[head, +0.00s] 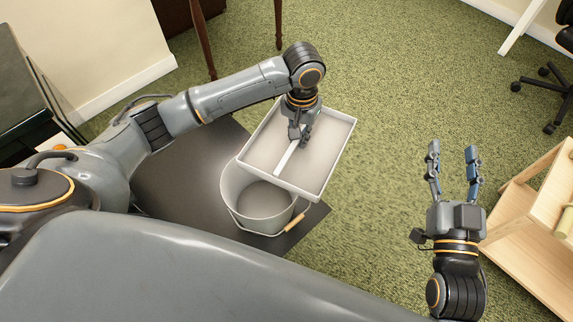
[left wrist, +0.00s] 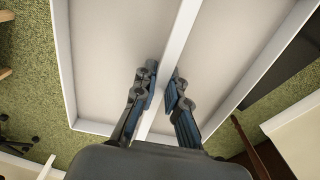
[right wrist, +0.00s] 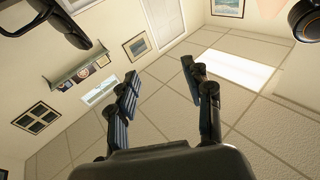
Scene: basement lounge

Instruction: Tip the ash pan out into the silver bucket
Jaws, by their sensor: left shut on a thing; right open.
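The ash pan (head: 330,150) is a shallow pale rectangular tray with a raised white bar across its middle. My left gripper (head: 300,138) is shut on this bar, as the left wrist view (left wrist: 163,88) also shows. The pan is held up above and beyond the silver bucket (head: 233,185), its near corner overlapping the bucket's rim in the head view. It looks roughly level; I see no distinct ash heap in it. The bucket stands upright, its inside looking empty, with a wooden grip on its handle. My right gripper (head: 454,152) is open and empty, fingers pointing up.
The bucket stands on a dark mat (head: 185,165) on green carpet (head: 390,90). A light wooden shelf unit (head: 540,215) is right of my right gripper. Dark wooden legs (head: 204,40) stand at the back and a wheeled chair (head: 550,85) at far right. Open carpet lies between.

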